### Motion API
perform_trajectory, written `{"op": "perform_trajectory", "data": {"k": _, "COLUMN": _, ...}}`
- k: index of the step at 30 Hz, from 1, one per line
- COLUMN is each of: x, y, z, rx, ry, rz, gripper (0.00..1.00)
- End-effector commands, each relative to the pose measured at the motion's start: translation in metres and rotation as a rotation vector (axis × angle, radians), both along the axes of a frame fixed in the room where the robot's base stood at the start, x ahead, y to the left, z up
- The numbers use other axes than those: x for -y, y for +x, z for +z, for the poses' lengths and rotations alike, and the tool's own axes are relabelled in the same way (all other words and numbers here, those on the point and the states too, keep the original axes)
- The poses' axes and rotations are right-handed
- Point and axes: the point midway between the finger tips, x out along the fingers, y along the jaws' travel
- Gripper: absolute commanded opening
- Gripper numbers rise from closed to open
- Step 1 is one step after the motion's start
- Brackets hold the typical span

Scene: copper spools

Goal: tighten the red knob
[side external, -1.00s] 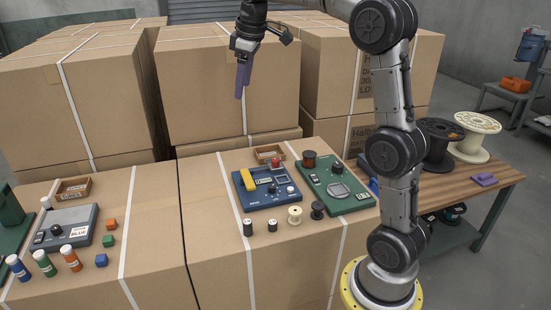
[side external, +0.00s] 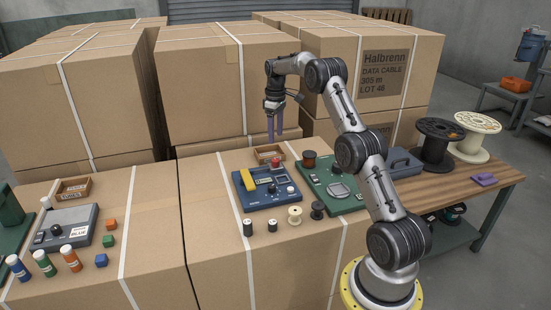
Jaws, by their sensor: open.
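The red knob (side external: 277,162) stands at the back right of a dark blue panel (side external: 252,203) on the cardboard box top. The panel also carries a yellow part (side external: 247,180), a dark display and small knobs. My gripper (side external: 275,141) points down with its two purple fingers apart, empty. In the picture its tips are just above the red knob and the small wooden tray (side external: 262,150) behind it. I cannot tell the exact gap or depth. How far the knob is turned does not show.
A green panel (side external: 345,206) with a brown spool (side external: 309,159) stands close on the right. Tall cartons (side external: 215,90) rise behind. The box top left of the blue panel (side external: 205,215) is clear.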

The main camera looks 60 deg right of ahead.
Motion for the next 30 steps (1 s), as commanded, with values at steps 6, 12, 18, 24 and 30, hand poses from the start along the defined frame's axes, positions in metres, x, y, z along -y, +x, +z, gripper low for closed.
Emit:
{"op": "perform_trajectory", "data": {"k": 6, "x": -0.001, "y": 0.000, "z": -0.045, "rx": -0.003, "ry": 0.003, "rz": 0.001, "gripper": 0.67}}
{"op": "perform_trajectory", "data": {"k": 12, "x": -0.001, "y": 0.000, "z": -0.080, "rx": -0.002, "ry": 0.001, "rz": 0.001, "gripper": 0.67}}
{"op": "perform_trajectory", "data": {"k": 18, "x": -0.001, "y": 0.000, "z": -0.100, "rx": -0.001, "ry": 0.000, "rz": 0.001, "gripper": 0.67}}
{"op": "perform_trajectory", "data": {"k": 24, "x": 0.000, "y": 0.000, "z": -0.105, "rx": 0.001, "ry": -0.001, "rz": 0.001, "gripper": 0.67}}
{"op": "perform_trajectory", "data": {"k": 30, "x": 0.000, "y": 0.000, "z": -0.105, "rx": 0.001, "ry": -0.001, "rz": 0.001, "gripper": 0.63}}
